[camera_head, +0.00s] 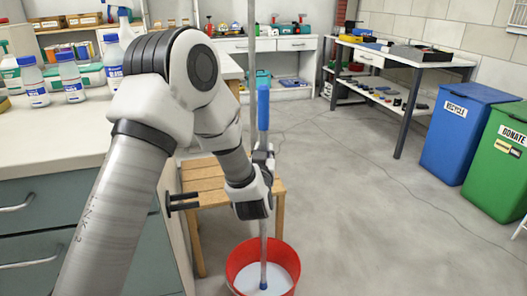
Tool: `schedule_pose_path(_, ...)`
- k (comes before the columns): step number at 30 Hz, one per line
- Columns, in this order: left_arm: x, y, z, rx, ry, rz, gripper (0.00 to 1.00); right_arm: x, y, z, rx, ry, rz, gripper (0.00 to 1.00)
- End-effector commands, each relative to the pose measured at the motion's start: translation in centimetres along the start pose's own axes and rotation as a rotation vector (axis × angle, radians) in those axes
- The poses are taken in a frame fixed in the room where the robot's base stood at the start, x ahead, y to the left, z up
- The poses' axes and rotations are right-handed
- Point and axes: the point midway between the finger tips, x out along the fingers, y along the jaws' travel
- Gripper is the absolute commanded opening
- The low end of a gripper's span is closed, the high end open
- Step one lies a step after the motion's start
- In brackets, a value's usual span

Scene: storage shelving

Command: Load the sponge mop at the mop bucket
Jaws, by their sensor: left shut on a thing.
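The mop has a grey shaft with a blue grip (263,107) and stands nearly upright. My left gripper (263,160) is shut on the shaft just below the blue grip. The red bucket (236,262) stands on the floor below the gripper, with pale liquid in it. The lower end of the shaft reaches into the bucket and shows a small blue part at the liquid; the mop head is hidden. My right gripper is not in view.
A wooden stool (207,180) stands just behind the bucket. A counter (60,140) with bottles is at left. Blue (462,135) and green (500,165) bins stand at right. A workbench (400,60) is at the back right. The floor between is clear.

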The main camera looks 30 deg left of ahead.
Motion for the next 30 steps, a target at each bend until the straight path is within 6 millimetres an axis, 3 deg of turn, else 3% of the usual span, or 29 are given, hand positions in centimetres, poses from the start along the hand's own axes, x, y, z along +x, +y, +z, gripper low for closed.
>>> schedule_pose_path(11,0.0,0.0,-0.1,0.000,0.000,0.000,0.00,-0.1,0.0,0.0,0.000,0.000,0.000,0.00)
schedule_pose_path(30,0.0,0.0,-6.2,0.000,0.002,0.000,0.00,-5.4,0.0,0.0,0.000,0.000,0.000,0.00)
